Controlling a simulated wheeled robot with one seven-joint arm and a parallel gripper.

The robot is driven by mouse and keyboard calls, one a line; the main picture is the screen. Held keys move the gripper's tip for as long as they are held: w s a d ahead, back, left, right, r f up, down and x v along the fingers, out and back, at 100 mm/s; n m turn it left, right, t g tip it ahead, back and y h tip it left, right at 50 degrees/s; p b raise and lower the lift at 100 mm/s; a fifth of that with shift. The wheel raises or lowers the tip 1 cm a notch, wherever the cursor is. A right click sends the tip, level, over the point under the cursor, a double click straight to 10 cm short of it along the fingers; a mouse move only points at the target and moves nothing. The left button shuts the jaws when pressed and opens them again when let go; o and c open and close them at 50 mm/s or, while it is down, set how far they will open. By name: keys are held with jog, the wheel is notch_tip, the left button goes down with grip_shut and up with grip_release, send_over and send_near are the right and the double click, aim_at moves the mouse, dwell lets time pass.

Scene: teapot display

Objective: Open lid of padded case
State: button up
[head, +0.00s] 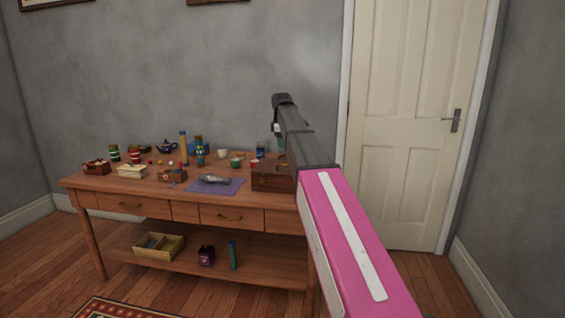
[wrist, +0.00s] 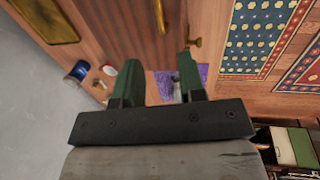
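A brown wooden case (head: 268,177) stands at the right end of the table, partly hidden behind my arm; its lid looks down. I take it for the padded case, but no padding shows. In the wrist view a brown wooden surface with brass fittings (wrist: 150,30) lies beyond the fingers; I cannot tell for sure that it is the case. My gripper (wrist: 158,62) has its two green fingers apart with nothing held between them.
The wooden table (head: 150,193) is crowded with small jars, boxes and cups. A purple cloth (head: 230,188) with a grey object (head: 214,179) lies left of the case. A yellow tray (head: 160,246) sits on the lower shelf. A white door (head: 405,120) is at the right.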

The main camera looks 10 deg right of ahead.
jog(key=f, duration=0.3)
jog(key=w+f, duration=0.1)
jog(key=f, duration=0.2)
jog(key=w+f, duration=0.1)
jog(key=f, duration=0.3)
jog(key=shift+d, duration=0.3)
grip_shut()
